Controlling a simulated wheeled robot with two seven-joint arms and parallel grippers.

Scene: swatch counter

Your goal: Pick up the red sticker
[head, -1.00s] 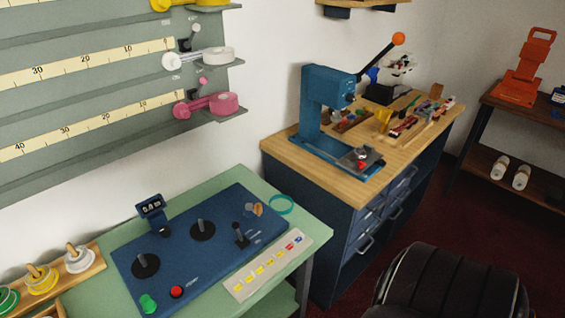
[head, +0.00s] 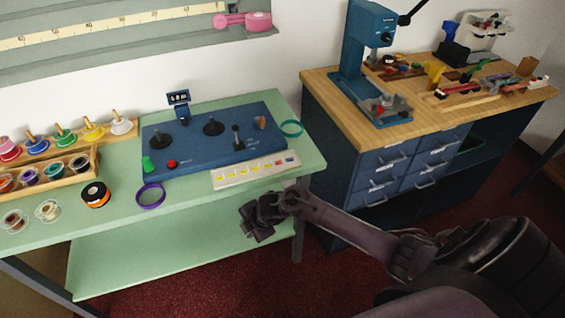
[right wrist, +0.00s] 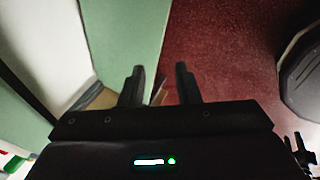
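The red sticker (head: 279,161) is a tiny patch near the right end of a white sticker card (head: 217,185), beside a blue sticker (head: 290,159) and several yellow ones. The card lies on the front edge of the green table. My right gripper (head: 256,224) is in front of and below that table edge, apart from the card. In the right wrist view, my right gripper (right wrist: 160,84) has its two fingers spread with nothing between them. The sticker cannot be made out in that view. My left gripper is not in view.
A blue winding board (head: 205,150) lies behind the card. A purple ring (head: 150,196) and an orange-black roll (head: 95,195) are to its left, a teal ring (head: 291,128) behind right. A wooden-topped blue cabinet (head: 335,95) stands right. Dark red carpet lies below.

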